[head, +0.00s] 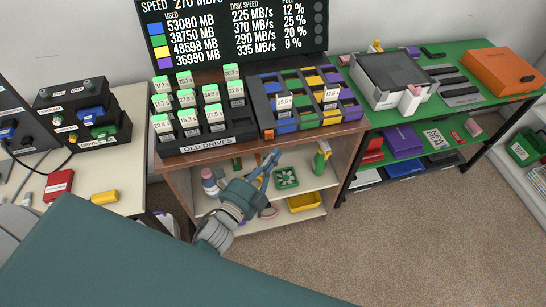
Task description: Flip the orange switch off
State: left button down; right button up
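A small orange part (269,133), which looks like the orange switch, is at the front lower left of the coloured drive rack (265,110) on the wooden desk. Its on or off position is too small to tell. My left gripper (268,162) reaches up from below, in front of the desk's open shelves. Its blue-grey fingertips are just below the desk's front edge, under the orange part and apart from it. Whether the fingers are open or shut is unclear. My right gripper is not in view.
The OLD DRIVES rack (205,140), with several labelled drives, stands left of the coloured rack. A screen (235,30) is behind. Below, shelves hold a green spray bottle (321,160) and a yellow bin (304,202). A green table (405,118) stands right; carpet (400,235) is clear.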

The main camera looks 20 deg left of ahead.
pick_arm(q)
jog(key=s+a+f+b, duration=0.1)
jog(key=s+a+b, duration=0.1)
jog(key=s, duration=0.7)
jog(key=shift+s, duration=0.25)
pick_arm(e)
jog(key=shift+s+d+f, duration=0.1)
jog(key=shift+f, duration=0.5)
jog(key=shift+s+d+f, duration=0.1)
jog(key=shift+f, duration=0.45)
pick_arm(q)
jog(key=shift+a+f, duration=0.1)
